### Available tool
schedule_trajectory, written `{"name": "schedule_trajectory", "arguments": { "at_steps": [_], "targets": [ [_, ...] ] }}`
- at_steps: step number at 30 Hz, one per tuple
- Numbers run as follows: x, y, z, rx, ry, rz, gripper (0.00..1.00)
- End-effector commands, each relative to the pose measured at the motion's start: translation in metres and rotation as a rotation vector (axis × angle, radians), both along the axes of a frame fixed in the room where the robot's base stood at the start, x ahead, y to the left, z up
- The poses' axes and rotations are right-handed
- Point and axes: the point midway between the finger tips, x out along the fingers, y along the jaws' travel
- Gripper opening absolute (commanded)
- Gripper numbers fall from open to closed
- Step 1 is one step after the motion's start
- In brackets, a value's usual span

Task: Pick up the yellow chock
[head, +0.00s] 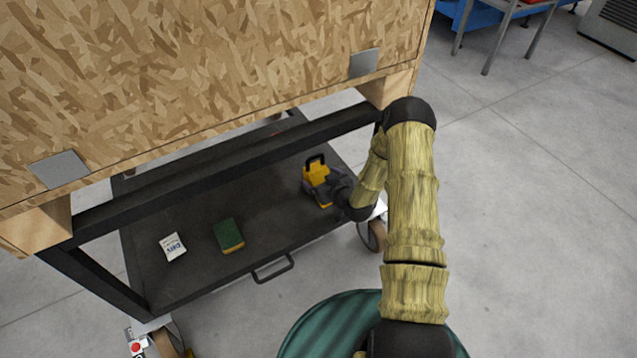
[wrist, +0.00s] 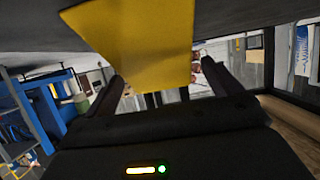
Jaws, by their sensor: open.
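The yellow chock (head: 316,174) has a black handle on top. It stands on the right part of the dark lower shelf (head: 190,213), under the wooden crate. In the wrist view the chock (wrist: 140,40) is a large yellow shape at the top centre, between my two open fingers. My gripper (wrist: 160,88) is open, with one dark finger on either side of the chock. In the head view my gripper is at the chock's right side and partly covers it. I cannot tell whether the fingers touch it.
A wooden crate (head: 200,80) sits above the shelf, with a black frame bar (head: 225,160) at its lower edge. A green and yellow sponge (head: 228,235) and a small white packet (head: 172,246) lie left on the shelf. A cart handle (head: 273,269) projects in front.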

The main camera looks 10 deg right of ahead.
Motion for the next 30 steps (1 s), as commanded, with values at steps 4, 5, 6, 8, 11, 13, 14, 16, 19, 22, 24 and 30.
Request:
{"name": "schedule_trajectory", "arguments": {
  "at_steps": [4,5,6,8,11,13,14,16,19,22,24,30],
  "targets": [
    [0.02,0.006,-0.009,-0.002,-0.004,0.001,0.91],
    [0.024,0.007,-0.01,-0.002,-0.003,0.001,0.91],
    [0.028,0.009,-0.011,-0.001,-0.004,0.002,0.91],
    [0.032,0.01,-0.012,-0.001,-0.001,0.002,0.91],
    [0.034,0.011,-0.011,-0.001,-0.001,0.0,0.91],
    [0.034,0.011,-0.01,-0.001,-0.001,0.0,0.91],
    [0.034,0.011,-0.01,-0.001,-0.001,0.0,0.91],
    [0.034,0.011,-0.01,-0.001,0.0,0.0,0.91],
    [0.034,0.011,-0.01,-0.001,0.0,0.0,0.91],
    [0.034,0.011,-0.01,-0.001,0.0,0.0,0.91],
    [0.034,0.011,-0.01,-0.001,0.0,0.0,0.91],
    [0.033,0.011,-0.01,-0.001,0.0,0.001,0.59]
  ]
}}
